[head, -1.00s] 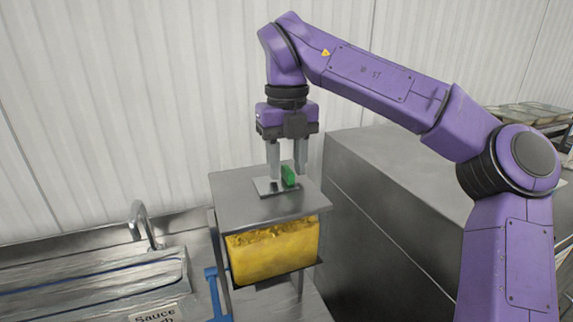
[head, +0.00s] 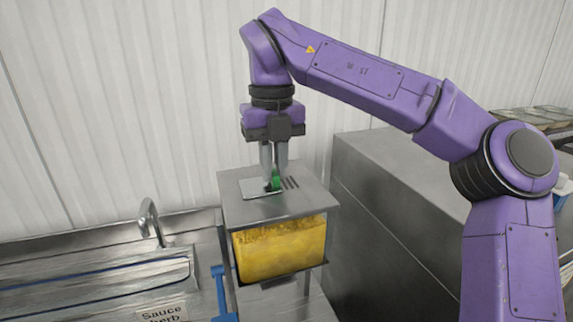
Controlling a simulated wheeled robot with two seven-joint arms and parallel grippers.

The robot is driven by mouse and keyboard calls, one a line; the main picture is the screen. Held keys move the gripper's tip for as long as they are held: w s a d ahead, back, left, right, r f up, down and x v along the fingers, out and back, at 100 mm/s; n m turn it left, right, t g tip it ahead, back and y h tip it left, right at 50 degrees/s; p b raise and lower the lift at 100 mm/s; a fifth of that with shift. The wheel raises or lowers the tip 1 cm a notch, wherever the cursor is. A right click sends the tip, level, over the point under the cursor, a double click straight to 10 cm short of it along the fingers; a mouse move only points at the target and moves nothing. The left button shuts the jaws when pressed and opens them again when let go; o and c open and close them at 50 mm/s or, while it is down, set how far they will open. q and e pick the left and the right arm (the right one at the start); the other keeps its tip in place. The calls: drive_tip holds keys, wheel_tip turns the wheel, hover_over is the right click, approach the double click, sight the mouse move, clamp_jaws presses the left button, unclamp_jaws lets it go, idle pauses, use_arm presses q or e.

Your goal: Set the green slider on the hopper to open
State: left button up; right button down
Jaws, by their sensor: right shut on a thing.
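The hopper (head: 318,200) is a grey metal stand with a flat top and a yellow-filled bin (head: 280,250) under it. The green slider (head: 276,180) stands on a light plate (head: 250,190) on the hopper's top. Dark slots (head: 290,183) show to the right of the slider. My right gripper (head: 273,176) points straight down over the hopper top. Its fingers are shut on the green slider and hide part of it. My left gripper is not in view.
A large grey metal box (head: 390,215) stands to the right of the hopper. A metal counter with a curved tap-like handle (head: 151,220) and a "Sauce" label (head: 163,315) lies at the left. A blue part (head: 220,290) stands beside the hopper's left leg.

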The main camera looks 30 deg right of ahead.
drive_tip(key=c, duration=1.1)
unclamp_jaws()
drive_tip(key=shift+a, duration=0.15)
drive_tip(key=shift+w+a, duration=0.2)
drive_tip(key=shift+w, duration=0.05)
drive_tip(key=shift+d+r, duration=0.15)
drive_tip(key=shift+r, duration=0.15)
wheel_tip(320, 180, up, 10)
drive_tip(key=p, duration=0.3)
drive_tip(key=shift+f, duration=0.1)
drive_tip(key=shift+a, duration=0.2)
